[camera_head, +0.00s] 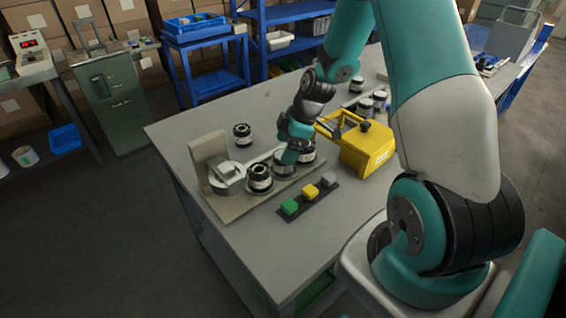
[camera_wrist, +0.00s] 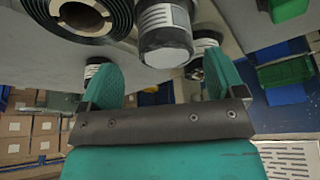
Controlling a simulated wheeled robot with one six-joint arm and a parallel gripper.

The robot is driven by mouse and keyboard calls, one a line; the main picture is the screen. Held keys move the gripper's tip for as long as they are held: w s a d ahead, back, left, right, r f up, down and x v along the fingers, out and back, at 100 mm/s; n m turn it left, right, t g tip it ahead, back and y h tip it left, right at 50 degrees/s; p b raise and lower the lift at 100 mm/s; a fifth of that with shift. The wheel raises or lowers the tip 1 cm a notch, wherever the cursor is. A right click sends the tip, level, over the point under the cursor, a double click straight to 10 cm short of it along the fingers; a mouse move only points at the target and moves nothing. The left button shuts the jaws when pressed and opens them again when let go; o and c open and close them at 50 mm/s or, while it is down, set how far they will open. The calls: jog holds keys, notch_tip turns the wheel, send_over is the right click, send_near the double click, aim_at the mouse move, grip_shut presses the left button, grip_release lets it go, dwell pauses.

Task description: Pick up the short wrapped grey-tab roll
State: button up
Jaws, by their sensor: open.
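My gripper (camera_wrist: 160,64) is open, its two teal fingers apart with nothing clasped between them. In the head view my gripper (camera_head: 291,155) is low over the table among the rolls. A short roll with a white wrap and a grey end (camera_wrist: 166,48) shows just past the fingertips, in line with the gap. In the head view my gripper partly covers the rolls there; one dark-topped roll (camera_head: 307,153) stands just right of it and another (camera_head: 260,178) stands left of it. I cannot tell which roll bears a grey tab.
A large dark coiled roll (camera_wrist: 85,14) is close to the left finger. A yellow machine (camera_head: 367,150) stands right of my gripper. Green, yellow and grey blocks (camera_head: 311,191) sit on a dark strip in front. The table's near left part (camera_head: 250,240) is clear.

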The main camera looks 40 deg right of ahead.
jog(key=x, duration=0.4)
jog(key=shift+s+a+f+p, duration=0.2)
jog(key=shift+s+f+p, duration=0.1)
jog(key=shift+f+p, duration=0.1)
jog(key=shift+c, duration=0.2)
jog(key=shift+r, duration=0.1)
jog(key=c, duration=1.1)
